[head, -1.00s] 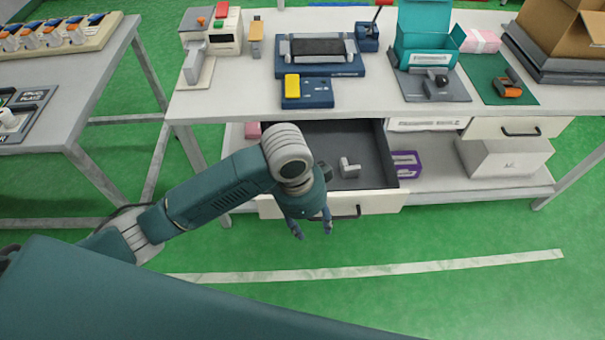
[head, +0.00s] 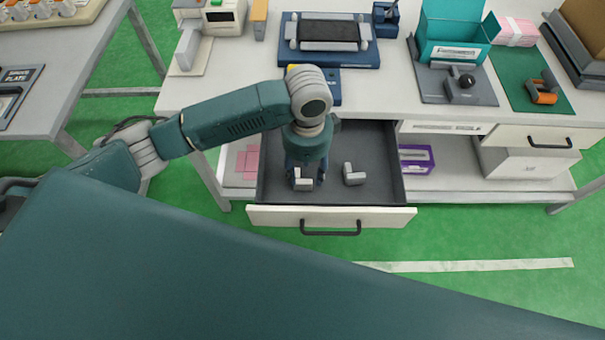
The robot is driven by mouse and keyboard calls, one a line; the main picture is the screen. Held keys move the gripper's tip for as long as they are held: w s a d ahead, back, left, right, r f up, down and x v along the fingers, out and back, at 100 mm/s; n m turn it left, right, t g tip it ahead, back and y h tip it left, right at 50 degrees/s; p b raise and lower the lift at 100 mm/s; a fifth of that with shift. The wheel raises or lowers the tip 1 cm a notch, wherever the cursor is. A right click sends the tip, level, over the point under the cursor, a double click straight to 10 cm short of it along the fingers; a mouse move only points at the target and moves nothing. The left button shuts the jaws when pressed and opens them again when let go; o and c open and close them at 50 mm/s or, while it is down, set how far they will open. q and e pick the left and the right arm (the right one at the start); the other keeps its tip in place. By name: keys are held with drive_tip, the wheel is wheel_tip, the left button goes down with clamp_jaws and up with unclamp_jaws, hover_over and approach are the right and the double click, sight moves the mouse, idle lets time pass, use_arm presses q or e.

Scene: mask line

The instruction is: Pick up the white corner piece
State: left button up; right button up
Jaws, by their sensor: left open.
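Two whitish-grey corner pieces lie in the open dark drawer (head: 380,145) under the workbench. One L-shaped corner piece (head: 354,177) is in the middle of the drawer, clear of my gripper. The other corner piece (head: 303,185) shows at the fingertips of my left gripper (head: 306,178). My left gripper points down into the drawer and is open. Its fingers are at this piece and hide part of it; I cannot tell whether they touch it. My right gripper is not in view.
The drawer's white front with a black handle (head: 330,230) faces me, and its walls surround the pieces. The bench top (head: 395,100) overhangs the drawer's back. A purple box (head: 416,160) stands on the shelf to the right. The drawer's right part is free.

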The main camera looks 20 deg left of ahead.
sight(305, 183)
use_arm(q)
wheel_tip(305, 183, down, 3)
drive_tip(key=shift+s+r, duration=0.15)
drive_tip(key=shift+r, duration=0.05)
drive_tip(key=f, duration=0.4)
drive_tip(key=shift+w+a+f, duration=0.15)
drive_tip(key=shift+w+f, duration=0.05)
drive_tip(key=shift+w, duration=0.05)
drive_tip(key=shift+f, duration=0.35)
drive_tip(key=shift+c, duration=0.3)
drive_tip(key=c, duration=0.9)
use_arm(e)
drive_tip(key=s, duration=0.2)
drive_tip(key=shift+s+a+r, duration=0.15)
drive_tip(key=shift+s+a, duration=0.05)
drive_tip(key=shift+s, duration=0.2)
